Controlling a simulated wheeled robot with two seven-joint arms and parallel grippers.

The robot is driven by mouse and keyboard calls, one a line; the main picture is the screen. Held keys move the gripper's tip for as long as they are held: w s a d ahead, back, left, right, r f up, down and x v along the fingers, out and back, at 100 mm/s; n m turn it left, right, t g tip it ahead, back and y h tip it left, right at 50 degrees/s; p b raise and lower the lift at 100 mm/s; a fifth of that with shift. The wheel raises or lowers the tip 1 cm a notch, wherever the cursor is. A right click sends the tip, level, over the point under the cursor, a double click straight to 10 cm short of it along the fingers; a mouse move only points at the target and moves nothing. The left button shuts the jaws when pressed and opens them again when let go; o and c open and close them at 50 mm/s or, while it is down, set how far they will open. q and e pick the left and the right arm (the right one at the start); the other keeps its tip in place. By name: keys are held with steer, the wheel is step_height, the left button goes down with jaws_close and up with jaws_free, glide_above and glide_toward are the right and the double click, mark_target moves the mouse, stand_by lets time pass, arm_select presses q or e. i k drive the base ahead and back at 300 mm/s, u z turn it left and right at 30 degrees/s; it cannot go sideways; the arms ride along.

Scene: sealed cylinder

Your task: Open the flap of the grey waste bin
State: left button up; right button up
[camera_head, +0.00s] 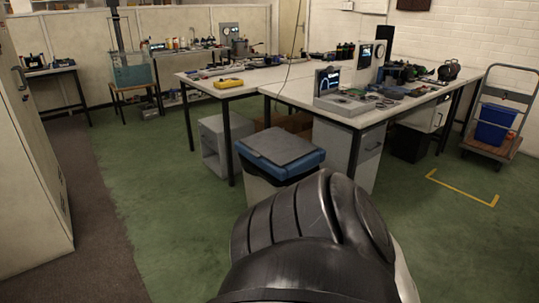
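The grey waste bin (258,188) stands on the green floor in front of the worktables, near the middle of the head view. Its dark grey flap (277,146) lies flat on top, inside a blue rim (295,170), and looks closed. A large black ribbed part of my own arm fills the lower middle of the view and hides the lower right part of the bin. Neither of my grippers is in view, so their position relative to the bin cannot be told.
White worktables (300,92) with tools and devices stand right behind the bin. A grey cabinet (350,150) is under them. A trolley with a blue crate (495,123) stands at the right. A tall pale cabinet (28,170) is at the left. Green floor (150,200) left of the bin is clear.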

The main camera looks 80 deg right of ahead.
mark_target(281, 148)
steer(key=z, duration=2.15)
steer(key=i, duration=3.05)
steer(key=z, duration=0.5)
